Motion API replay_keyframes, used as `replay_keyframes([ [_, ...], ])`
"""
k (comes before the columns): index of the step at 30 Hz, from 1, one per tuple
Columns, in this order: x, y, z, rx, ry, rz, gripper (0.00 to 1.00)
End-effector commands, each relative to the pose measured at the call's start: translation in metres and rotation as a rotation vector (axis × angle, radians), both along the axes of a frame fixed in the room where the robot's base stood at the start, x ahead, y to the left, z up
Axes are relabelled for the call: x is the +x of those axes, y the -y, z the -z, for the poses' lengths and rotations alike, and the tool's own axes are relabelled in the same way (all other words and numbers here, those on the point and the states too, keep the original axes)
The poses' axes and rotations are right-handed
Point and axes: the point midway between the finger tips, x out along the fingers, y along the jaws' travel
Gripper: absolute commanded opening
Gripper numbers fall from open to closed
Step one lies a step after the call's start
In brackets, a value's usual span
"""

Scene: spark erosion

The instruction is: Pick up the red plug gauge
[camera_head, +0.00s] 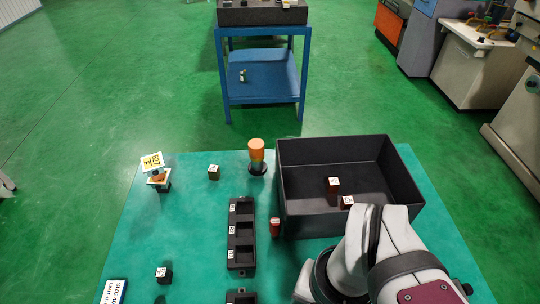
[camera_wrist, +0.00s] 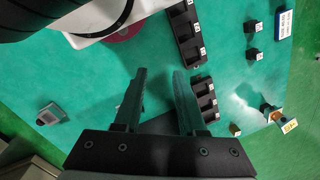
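The red plug gauge (camera_head: 275,227) looks like a small red cylinder in the head view. It stands on the green table, close to the left wall of the black bin and right of a dark slotted tray. I cannot make it out in the wrist view. My gripper (camera_wrist: 160,72) is open in the wrist view, with two dark fingers apart and nothing seen between them but green table and a dark shape near their base. In the head view my arm covers the lower right, and the fingers are not clearly visible.
The black bin (camera_head: 295,222) holds two brown blocks. Dark slotted trays (camera_head: 232,259) stand left of the gauge.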

Motion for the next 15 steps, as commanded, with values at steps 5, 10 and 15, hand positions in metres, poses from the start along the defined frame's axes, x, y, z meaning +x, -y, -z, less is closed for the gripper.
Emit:
replay_keyframes([
  [5,-0.005,0.009,0.014,-0.113,-0.099,-0.23,0.4],
  [10,0.024,0.035,0.046,-0.578,-0.377,-1.166,0.4],
  [15,0.095,-0.029,0.075,-1.126,-0.565,-2.161,0.4],
])
